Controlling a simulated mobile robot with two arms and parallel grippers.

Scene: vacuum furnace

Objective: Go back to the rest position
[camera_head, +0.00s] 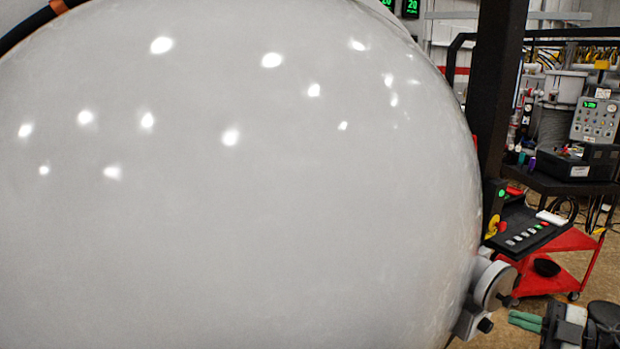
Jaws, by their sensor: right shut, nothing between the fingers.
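The large white rounded furnace door or shell (240,200) fills most of the head view, with bright light reflections on it. My right gripper (513,318) shows at the bottom right corner, with green fingers pointing left. Its fingers are shut with nothing between them. It is to the right of a round metal fitting (493,285) on the furnace's lower right edge, and a gap shows between them in the picture. My left gripper is not in view.
A control panel with buttons (525,234) stands right of the furnace, beside a dark upright post (497,90). Behind are a red cart (560,272) and a dark bench (570,186) with a grey instrument (596,119). Brown floor shows at the lower right.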

